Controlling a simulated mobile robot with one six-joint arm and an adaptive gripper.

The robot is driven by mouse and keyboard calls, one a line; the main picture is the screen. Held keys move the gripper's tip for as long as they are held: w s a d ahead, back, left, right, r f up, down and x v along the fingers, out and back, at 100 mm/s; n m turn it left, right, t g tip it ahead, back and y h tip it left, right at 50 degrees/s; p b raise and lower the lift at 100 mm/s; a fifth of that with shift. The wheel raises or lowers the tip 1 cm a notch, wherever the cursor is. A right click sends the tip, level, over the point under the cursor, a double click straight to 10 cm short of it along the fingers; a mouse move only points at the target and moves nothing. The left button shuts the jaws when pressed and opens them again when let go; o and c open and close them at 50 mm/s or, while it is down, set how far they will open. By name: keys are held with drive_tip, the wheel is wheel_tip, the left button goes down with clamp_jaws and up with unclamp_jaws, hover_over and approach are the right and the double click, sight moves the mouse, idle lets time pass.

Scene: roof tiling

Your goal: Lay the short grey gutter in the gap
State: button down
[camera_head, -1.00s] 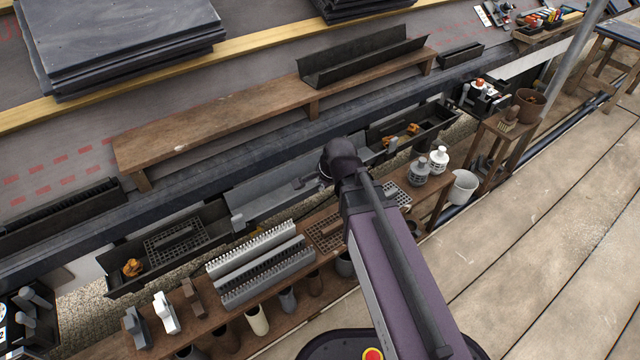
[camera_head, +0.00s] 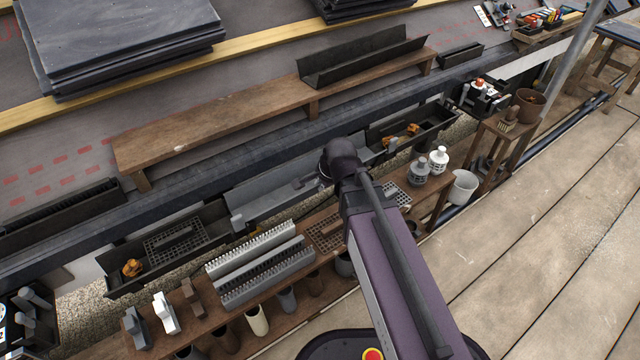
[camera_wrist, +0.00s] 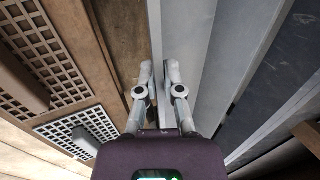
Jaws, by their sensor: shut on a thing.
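The short grey gutter (camera_head: 262,200) lies along the eave between two dark gutter lengths, the left one (camera_head: 120,262) and the right one (camera_head: 436,127). Its left end is close to the left length; whether they touch or overlap I cannot tell. The head view hides my fingers behind the arm. Whether the gutter is fully seated is not clear.
A brown bench (camera_head: 285,262) with ribbed grey pieces, grates and tools stands in front of the gutter line. A wooden plank (camera_head: 215,115) carries a long dark gutter (camera_head: 362,58) above the eave.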

idle(0.4)
drive_tip(key=c, duration=0.7)
unclamp_jaws()
drive_tip(key=o, duration=0.4)
drive_tip(key=shift+r, duration=0.1)
drive_tip(key=shift+r+p, duration=4.4)
drive_tip(key=shift+p, duration=0.1)
